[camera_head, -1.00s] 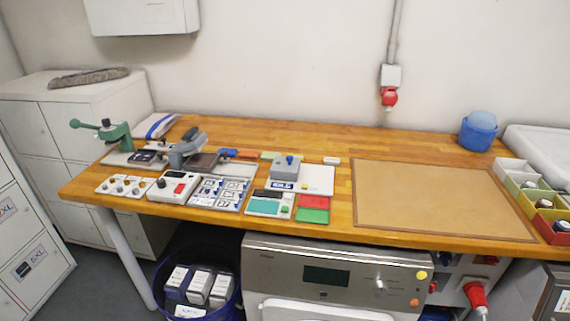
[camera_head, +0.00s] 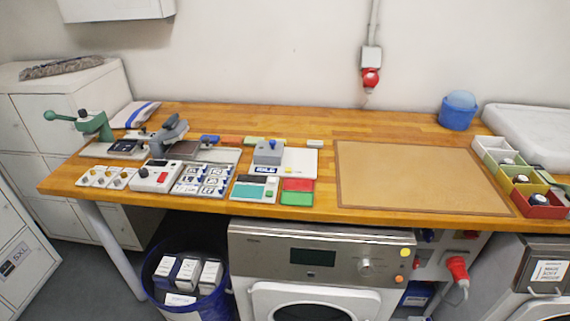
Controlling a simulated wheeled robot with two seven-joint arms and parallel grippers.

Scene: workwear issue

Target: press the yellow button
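A round yellow button (camera_head: 405,253) sits at the upper right end of the grey control panel (camera_head: 290,241) of a washing machine, under the front edge of the wooden bench. An orange button (camera_head: 400,279) sits just below it. A dial (camera_head: 366,267) and a dark display (camera_head: 313,258) are to its left on the same panel. Neither of my grippers is in view, and nothing covers the yellow button.
The wooden bench (camera_head: 230,119) overhangs the machine. Devices, including a white box with a red button (camera_head: 155,177), crowd its left half; a tan mat (camera_head: 420,177) lies to the right. A blue bin (camera_head: 160,300) stands left of the machine, a red plug (camera_head: 457,268) hangs right.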

